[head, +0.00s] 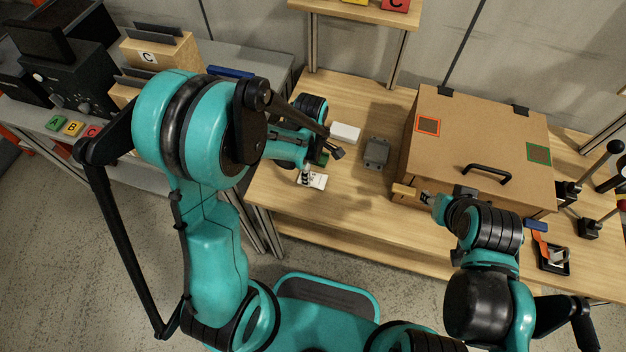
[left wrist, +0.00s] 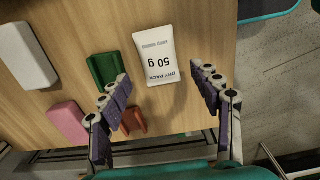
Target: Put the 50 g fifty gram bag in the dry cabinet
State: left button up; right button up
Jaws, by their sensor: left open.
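The 50 g bag (left wrist: 156,52) is a white packet printed "DRY PACK 50 g". It lies flat on the wooden table. In the head view the bag (head: 313,181) is near the table's front left edge, just below my left gripper (head: 325,155). In the left wrist view my left gripper (left wrist: 162,100) is open and empty, its fingers apart on either side of the bag's near end. A brown box with a black handle (head: 480,140), perhaps the dry cabinet, stands right of centre. My right gripper (head: 428,198) is at its front left corner; its jaws are unclear.
A white block (head: 345,133) and a grey device (head: 376,152) lie between bag and box. A raised wooden shelf (head: 355,10) stands behind. Table before the grey device is bare.

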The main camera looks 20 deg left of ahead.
pick_arm(q)
jog(key=f, duration=0.1)
jog(key=f+b, duration=0.1)
jog(key=f, duration=0.1)
jog(key=f+b, duration=0.1)
jog(key=shift+d+f, duration=0.3)
jog(key=shift+r, duration=0.1)
jog(key=c, duration=1.1)
jog(key=shift+r, duration=0.15)
jog(key=shift+c, duration=0.2)
notch_tip(320, 180, up, 5)
jog(key=p, duration=0.2)
jog(key=shift+f+p, duration=0.2)
jog(key=shift+p, duration=0.1)
jog(key=d+r+p, duration=0.3)
jog(key=d+r, duration=0.3)
jog(key=d, duration=0.6)
jog(key=m, duration=1.6)
send_near(313, 177)
jog(key=w+a, duration=0.1)
jog(key=a, duration=0.2)
jog(key=shift+a+r+m, duration=0.4)
jog(key=shift+a+m, duration=0.4)
jog(key=shift+a, duration=0.05)
